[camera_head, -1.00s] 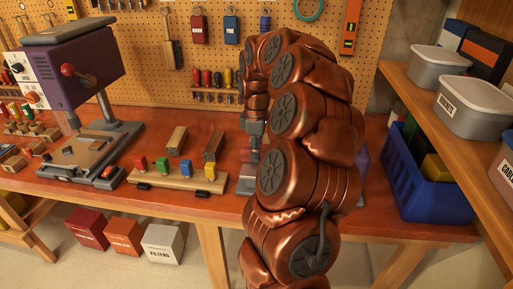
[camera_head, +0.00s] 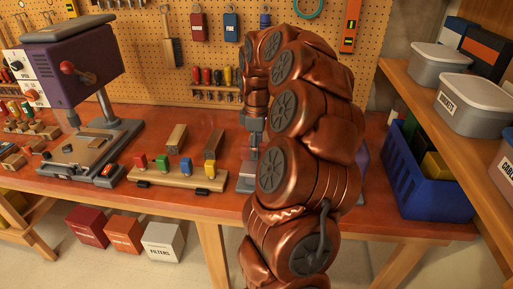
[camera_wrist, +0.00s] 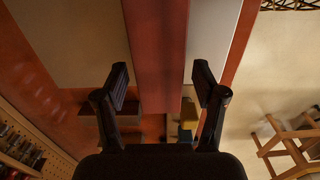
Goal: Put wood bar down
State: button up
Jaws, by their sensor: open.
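Two wood bars show in the head view: a lighter one (camera_head: 177,138) at left and a darker one (camera_head: 213,145) at right. Both are on the red-brown workbench (camera_head: 128,212), behind a wooden rack with coloured handles (camera_head: 180,179). My gripper (camera_head: 252,150) is to the right of the darker bar, partly hidden by my arm.
A purple drill press (camera_head: 75,60) stands at left. A blue crate (camera_head: 430,195) and a shelf with grey bins (camera_head: 480,105) are at right. A pegboard with tools (camera_head: 140,50) closes the back. Bench space between the drill press and the rack is narrow.

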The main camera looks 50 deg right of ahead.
notch_tip(320, 180, up, 12)
jog(key=b, duration=0.2)
jog(key=shift+f+b, duration=0.15)
jog(key=shift+b, duration=0.15)
dwell(0.3)
jog(key=shift+w, duration=0.1)
jog(key=s+a+f+m, duration=0.1)
jog(key=s+a+f, duration=0.15)
jog(key=a, duration=0.85)
jog(key=s+a+f, duration=0.1)
jog(key=s+a, duration=0.2)
jog(key=a, duration=0.8)
jog(key=s+a+f+m, duration=0.2)
jog(key=s+a+f, duration=0.1)
jog(key=s, duration=0.3)
jog(key=s+a+f+m+g, duration=0.1)
jog(key=s+a+f+m, duration=0.1)
jog(key=s+a+f, duration=0.2)
jog(key=s+a+f+m, duration=0.2)
jog(key=s+a+f, duration=0.1)
jog(key=s, duration=0.5)
jog(key=shift+a+f+g, duration=0.25)
jog(key=shift+f+g, duration=0.15)
jog(key=shift+f, duration=0.4)
